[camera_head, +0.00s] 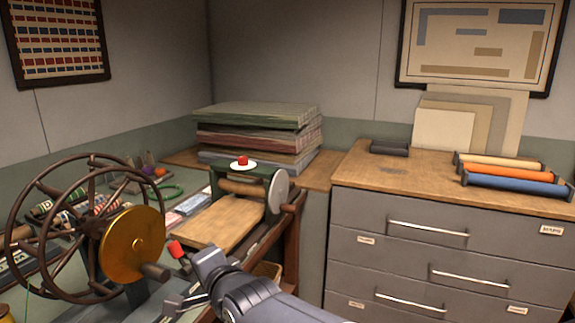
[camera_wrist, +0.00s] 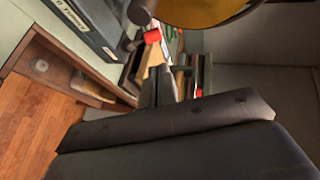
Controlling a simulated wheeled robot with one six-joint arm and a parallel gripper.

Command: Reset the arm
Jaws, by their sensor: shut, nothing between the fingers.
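My arm enters from the bottom of the head view. My gripper (camera_head: 188,292) is in front of the workbench, to the right of a brass disc (camera_head: 132,243) with a dark spoked wheel. Its fingers look close together and hold nothing that I can see. In the wrist view my gripper (camera_wrist: 160,78) points toward the bench, near a red-tipped handle (camera_wrist: 152,36). The red tip (camera_head: 175,249) also shows just above the gripper in the head view. I cannot tell whether they touch.
A press with a wooden bed (camera_head: 222,220) stands behind the gripper. A grey drawer cabinet (camera_head: 400,265) is on the right, with coloured rollers (camera_head: 508,186) on top. Stacked papers (camera_head: 258,130) lie at the back. Wooden floor (camera_wrist: 40,125) shows at left in the wrist view.

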